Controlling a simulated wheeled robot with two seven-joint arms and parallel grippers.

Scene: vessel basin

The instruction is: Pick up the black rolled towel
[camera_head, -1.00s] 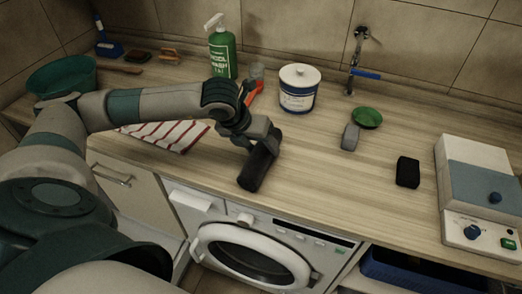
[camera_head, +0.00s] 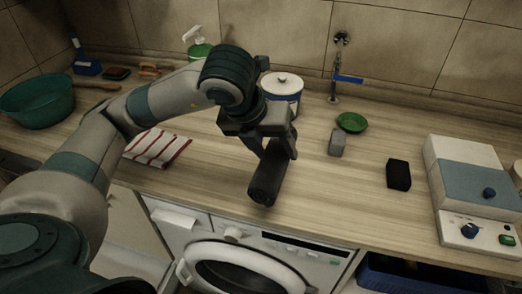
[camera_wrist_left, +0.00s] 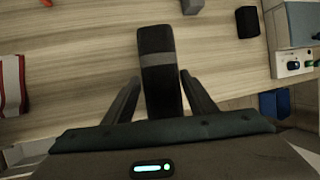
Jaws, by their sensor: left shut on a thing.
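The black rolled towel (camera_head: 266,180) is a dark cylinder with a grey band, seen in the head view over the counter's front part. My left gripper (camera_head: 276,150) is shut on it, with one finger on each side. In the left wrist view the towel (camera_wrist_left: 157,60) runs lengthwise between the two fingers of my left gripper (camera_wrist_left: 160,88). The head view does not show clearly whether the towel touches the counter. My right gripper is not in view.
A striped cloth (camera_head: 157,147) lies left of the towel. A white and blue canister (camera_head: 283,88) stands behind the gripper. A grey block (camera_head: 337,142), a green dish (camera_head: 351,122) and a black block (camera_head: 398,174) are to the right. A washing machine (camera_head: 245,260) is below.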

